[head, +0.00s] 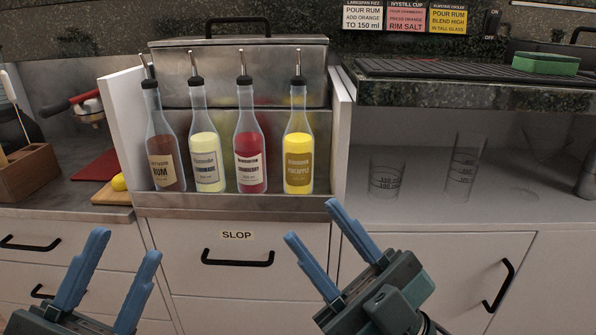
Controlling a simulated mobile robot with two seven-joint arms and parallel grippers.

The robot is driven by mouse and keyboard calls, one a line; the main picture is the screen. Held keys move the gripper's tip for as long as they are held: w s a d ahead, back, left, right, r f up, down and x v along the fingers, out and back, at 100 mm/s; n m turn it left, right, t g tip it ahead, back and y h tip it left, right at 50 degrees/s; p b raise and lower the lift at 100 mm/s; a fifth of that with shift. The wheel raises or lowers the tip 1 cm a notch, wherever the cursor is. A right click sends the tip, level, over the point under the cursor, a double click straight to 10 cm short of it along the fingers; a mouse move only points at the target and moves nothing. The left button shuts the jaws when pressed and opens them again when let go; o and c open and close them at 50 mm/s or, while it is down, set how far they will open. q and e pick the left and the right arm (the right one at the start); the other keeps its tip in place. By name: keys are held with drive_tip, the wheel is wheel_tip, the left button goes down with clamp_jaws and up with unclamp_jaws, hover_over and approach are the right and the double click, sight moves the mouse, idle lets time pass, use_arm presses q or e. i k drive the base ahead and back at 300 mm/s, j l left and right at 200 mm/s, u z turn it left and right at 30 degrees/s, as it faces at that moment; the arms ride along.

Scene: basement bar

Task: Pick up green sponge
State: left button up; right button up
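The green sponge (545,63) lies on the dark ribbed mat at the upper right, on the raised stone shelf. My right gripper (313,228) is open and empty in front of the cabinet doors, below and to the left of the sponge. My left gripper (127,243) is open and empty at the lower left, in front of the drawers. Both grippers are well apart from the sponge.
The dark mat (430,68) covers the stone shelf (460,94). Several spouted bottles (248,150) stand in a steel rack. Clear measuring glasses (461,170) stand under the shelf. The SLOP drawer (237,255) is shut.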

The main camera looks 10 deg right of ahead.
sight(534, 62)
drive_tip(key=k+l+z, duration=0.1)
drive_tip(key=z, duration=1.4)
